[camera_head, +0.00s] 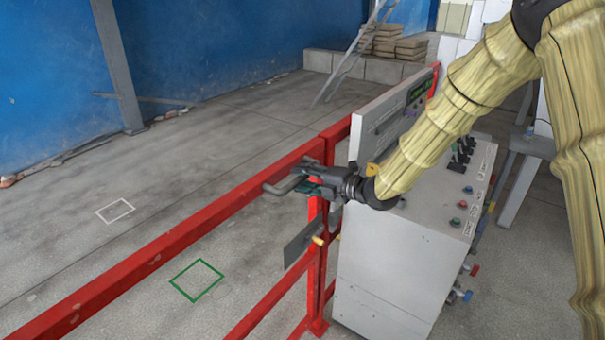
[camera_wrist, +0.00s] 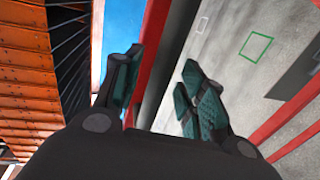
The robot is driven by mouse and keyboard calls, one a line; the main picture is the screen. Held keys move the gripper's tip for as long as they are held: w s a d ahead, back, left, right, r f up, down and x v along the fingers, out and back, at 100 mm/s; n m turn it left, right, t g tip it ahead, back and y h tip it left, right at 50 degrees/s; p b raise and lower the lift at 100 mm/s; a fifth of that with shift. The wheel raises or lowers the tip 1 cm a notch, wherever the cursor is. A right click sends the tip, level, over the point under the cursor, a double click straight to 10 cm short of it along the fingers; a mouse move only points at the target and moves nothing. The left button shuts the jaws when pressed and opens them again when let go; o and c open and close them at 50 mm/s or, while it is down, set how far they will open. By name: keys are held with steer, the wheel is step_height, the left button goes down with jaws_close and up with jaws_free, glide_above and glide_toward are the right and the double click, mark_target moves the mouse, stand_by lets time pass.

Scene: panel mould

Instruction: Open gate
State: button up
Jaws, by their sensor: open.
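The red gate (camera_head: 150,255) is a barrier of red rails that runs from the lower left to a red post (camera_head: 317,270) beside the control cabinet. My gripper (camera_head: 290,185) is open at the gate's top rail, near the post end. In the wrist view, my gripper (camera_wrist: 163,65) has its teal-padded fingers spread, with the red top rail (camera_wrist: 157,45) showing between them. I cannot tell whether the fingers touch the rail.
A grey control cabinet (camera_head: 385,270) with buttons and levers stands right of the post, close to my arm. Beyond the gate, the concrete floor is open, with a green square outline (camera_head: 197,280) and a white one (camera_head: 115,211). A ladder (camera_head: 350,58) leans at the back.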

steer(key=shift+w+a+f, duration=0.15)
steer(key=shift+w+a, duration=0.15)
steer(key=shift+a, duration=0.1)
steer(key=shift+c, duration=0.2)
jaws_close()
